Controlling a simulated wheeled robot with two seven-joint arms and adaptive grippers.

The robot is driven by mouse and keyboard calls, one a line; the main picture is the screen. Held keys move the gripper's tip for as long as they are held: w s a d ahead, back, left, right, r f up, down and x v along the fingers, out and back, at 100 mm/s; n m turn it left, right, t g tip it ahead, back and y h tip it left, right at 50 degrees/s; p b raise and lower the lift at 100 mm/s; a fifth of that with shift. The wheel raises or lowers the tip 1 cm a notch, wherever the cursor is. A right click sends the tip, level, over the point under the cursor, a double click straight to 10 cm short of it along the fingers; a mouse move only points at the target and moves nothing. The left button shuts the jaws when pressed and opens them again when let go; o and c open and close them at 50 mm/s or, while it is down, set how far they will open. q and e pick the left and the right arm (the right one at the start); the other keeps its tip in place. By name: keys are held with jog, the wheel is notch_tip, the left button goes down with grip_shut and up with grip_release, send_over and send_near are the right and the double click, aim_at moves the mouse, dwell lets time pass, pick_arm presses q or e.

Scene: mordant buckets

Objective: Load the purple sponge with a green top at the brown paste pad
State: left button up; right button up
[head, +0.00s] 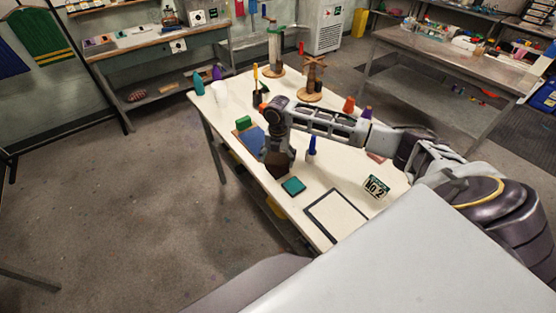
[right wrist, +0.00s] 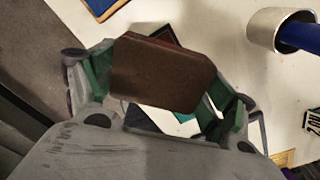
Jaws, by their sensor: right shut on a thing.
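My right gripper (head: 278,152) points down over the near middle of the white table. It is shut on a dark brown block (right wrist: 160,75), which fills the space between the fingers in the right wrist view. I see no purple on this block and cannot tell whether it is the sponge. In the head view a dark brown shape (head: 278,173) shows under the gripper; I cannot tell block from pad there. A dark-edged thing (right wrist: 168,35) lies partly hidden behind the block. A green block (head: 243,122) stands beside a blue pad (head: 249,142). My left gripper is out of view.
A teal pad (head: 293,186) lies just right of the gripper. A black-framed sheet (head: 337,216) and a "No 2" sign (head: 376,186) are nearer. Wooden stands (head: 312,78) and bottles (head: 199,84) stand farther back.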

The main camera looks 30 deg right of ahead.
aim_at(278, 158)
jog(key=shift+r, duration=2)
jog(key=shift+m, duration=0.3)
